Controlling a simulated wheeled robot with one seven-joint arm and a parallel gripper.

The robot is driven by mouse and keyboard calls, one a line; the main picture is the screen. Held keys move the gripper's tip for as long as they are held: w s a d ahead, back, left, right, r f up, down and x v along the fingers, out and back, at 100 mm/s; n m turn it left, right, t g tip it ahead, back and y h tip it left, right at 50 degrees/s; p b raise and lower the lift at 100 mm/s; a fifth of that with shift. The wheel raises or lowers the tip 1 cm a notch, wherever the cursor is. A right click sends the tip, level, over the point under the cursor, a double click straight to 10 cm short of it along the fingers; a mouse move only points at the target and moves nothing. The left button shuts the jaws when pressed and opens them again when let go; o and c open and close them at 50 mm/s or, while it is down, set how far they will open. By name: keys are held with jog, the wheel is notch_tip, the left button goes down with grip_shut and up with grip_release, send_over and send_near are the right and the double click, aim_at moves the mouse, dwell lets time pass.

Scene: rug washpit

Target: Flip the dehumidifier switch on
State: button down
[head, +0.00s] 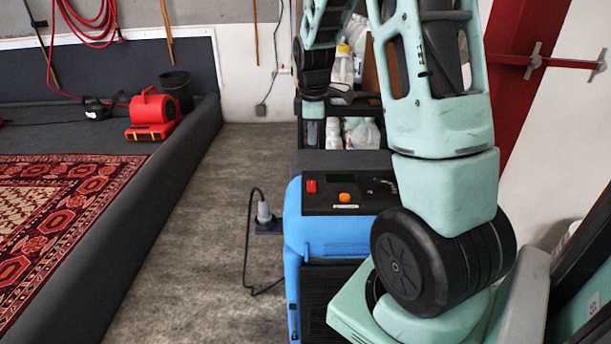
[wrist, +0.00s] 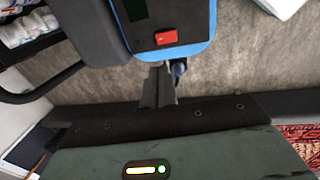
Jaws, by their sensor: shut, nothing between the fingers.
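The dehumidifier (head: 325,233) is a blue and black box standing on the floor in the middle of the head view. A red switch (head: 311,186) sits on its black top panel, left of an orange knob (head: 344,197). In the wrist view the red switch (wrist: 166,37) lies near the edge of the blue housing (wrist: 192,52). My gripper (wrist: 158,70) is shut and empty, its fingertips just short of that edge and below the switch in the picture. I cannot tell its height over the panel. I cannot clearly make out my gripper in the head view.
A grey plug with a black cable (head: 264,213) is at the dehumidifier's left side. A dark shelf with bottles (head: 361,132) stands behind it. Grey floor (head: 215,230) is free to the left, up to a raised edge by the patterned rug (head: 60,205) and red blower (head: 152,110).

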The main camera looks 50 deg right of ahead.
aim_at(311, 182)
dwell(0.3)
jog(key=f, duration=0.4)
jog(key=d+f, duration=0.1)
jog(key=f, duration=0.4)
jog(key=w+f, duration=0.1)
jog(key=f, duration=0.3)
jog(key=shift+d+f+p, duration=0.25)
jog(key=shift+f+p, duration=0.05)
jog(key=shift+f, duration=0.1)
jog(key=shift+w, duration=0.1)
